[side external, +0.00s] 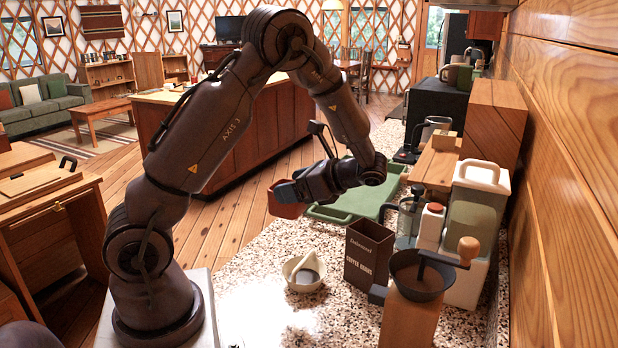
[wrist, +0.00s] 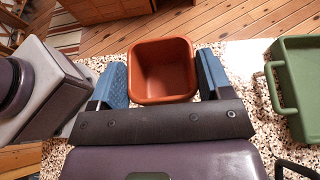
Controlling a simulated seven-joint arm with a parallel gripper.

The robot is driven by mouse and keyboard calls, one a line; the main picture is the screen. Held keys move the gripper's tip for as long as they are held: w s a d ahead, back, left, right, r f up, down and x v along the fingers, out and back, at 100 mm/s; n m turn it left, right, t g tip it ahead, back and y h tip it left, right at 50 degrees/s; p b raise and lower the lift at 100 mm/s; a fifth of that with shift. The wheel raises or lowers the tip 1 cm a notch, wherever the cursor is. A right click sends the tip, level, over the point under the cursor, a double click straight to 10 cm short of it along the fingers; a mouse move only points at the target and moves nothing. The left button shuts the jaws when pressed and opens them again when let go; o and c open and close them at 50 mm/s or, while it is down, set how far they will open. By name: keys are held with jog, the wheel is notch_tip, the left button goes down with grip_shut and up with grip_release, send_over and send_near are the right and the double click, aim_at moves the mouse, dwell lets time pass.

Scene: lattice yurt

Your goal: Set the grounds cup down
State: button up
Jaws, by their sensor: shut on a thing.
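The grounds cup, a square terracotta cup (side external: 288,208) with rounded corners, is held in my gripper (side external: 290,192) near the counter's left edge. In the wrist view the cup (wrist: 163,72) sits between the blue fingers of my gripper (wrist: 162,78), with its open top facing the camera. Its inside looks empty. The fingers press on its left and right sides. In the side view my gripper covers the cup's upper part. I cannot tell whether its base touches the counter.
The speckled counter (side external: 262,262) is bare in front of the cup. A green tray (side external: 345,205) lies right of it. A cream bowl (side external: 303,280), a dark coffee box (side external: 368,256) and a hand grinder (side external: 412,300) stand nearer the camera. Bottles and a container crowd the right wall.

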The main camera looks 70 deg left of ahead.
aim_at(284, 211)
jog(key=f+n+g+h, duration=0.1)
jog(key=n+h, duration=0.2)
jog(key=s+f+n+g+h, duration=0.1)
jog(key=n+h, duration=0.2)
jog(key=h, duration=0.1)
jog(key=f+n+g+h, duration=0.1)
jog(key=n+h, duration=0.3)
jog(key=shift+s+d+f+g, duration=0.15)
jog(key=shift+d+g, duration=0.05)
jog(key=shift+g, duration=0.1)
jog(key=n+h, duration=0.3)
jog(key=shift+w+d+f+t, duration=0.15)
jog(key=shift+w+f+t, duration=0.1)
jog(key=shift+t, duration=0.15)
jog(key=w+a+r+n+t+h, duration=0.25)
jog(key=w+a+n+t, duration=0.35)
jog(key=n+t, duration=0.5)
jog(key=w+a+r+n+t+h, duration=0.2)
jog(key=w+a+r+n+t, duration=0.3)
jog(key=n+t, duration=0.65)
notch_tip(284, 211, down, 14)
jog(key=a, duration=0.1)
jog(key=shift+r+g, duration=0.15)
jog(key=shift+g, duration=0.1)
jog(key=shift+f, duration=3.95)
jog(key=shift+f, duration=0.4)
